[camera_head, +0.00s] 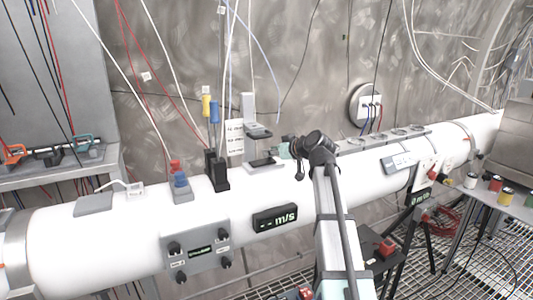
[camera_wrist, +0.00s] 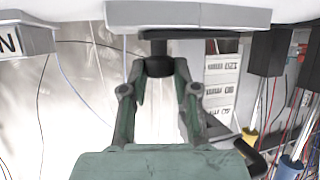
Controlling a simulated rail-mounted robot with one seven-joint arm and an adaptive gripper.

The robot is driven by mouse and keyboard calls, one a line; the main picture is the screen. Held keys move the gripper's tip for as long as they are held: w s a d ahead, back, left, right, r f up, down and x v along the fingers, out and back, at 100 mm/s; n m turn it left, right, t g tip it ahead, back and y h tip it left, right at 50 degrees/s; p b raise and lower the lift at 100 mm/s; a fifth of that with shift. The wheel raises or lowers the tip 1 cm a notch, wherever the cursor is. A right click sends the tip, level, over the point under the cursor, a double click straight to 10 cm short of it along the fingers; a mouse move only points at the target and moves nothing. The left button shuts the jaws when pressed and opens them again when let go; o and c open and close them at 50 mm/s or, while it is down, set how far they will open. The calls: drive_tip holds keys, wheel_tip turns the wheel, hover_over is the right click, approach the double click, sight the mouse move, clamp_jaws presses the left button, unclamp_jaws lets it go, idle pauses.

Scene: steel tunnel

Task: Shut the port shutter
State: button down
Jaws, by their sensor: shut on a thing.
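The port fitting (camera_head: 249,106) stands on top of the white pipe, with an upright pale plate, a dark-edged slab and a flat pale base (camera_head: 263,168). My gripper (camera_head: 279,151) reaches it from the right, low beside the base. In the wrist view my gripper (camera_wrist: 158,80) has both fingers closed around a black knob (camera_wrist: 158,64). The knob joins a dark flat piece along the pale block (camera_wrist: 188,16), which looks like the shutter. How far the shutter covers the port cannot be told, as the opening is hidden.
A white sign (camera_head: 235,137) stands behind the pipe, left of the fitting. Black holders with yellow and blue handles (camera_head: 215,111) and a red-and-blue knob block (camera_head: 180,182) stand further left. The m/s display (camera_head: 275,218) is on the pipe front. Cables hang above.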

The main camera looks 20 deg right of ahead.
drive_tip(key=shift+a, duration=0.2)
drive_tip(key=c, duration=1.2)
unclamp_jaws()
drive_tip(key=o, duration=0.3)
drive_tip(key=shift+a, duration=0.15)
drive_tip(key=shift+o, duration=0.2)
drive_tip(key=shift+s, duration=0.1)
drive_tip(key=shift+s+d+r, duration=0.1)
drive_tip(key=shift+s+d, duration=0.15)
drive_tip(key=v, duration=1.1)
drive_tip(key=shift+s+r, duration=0.1)
drive_tip(key=shift+r, duration=0.05)
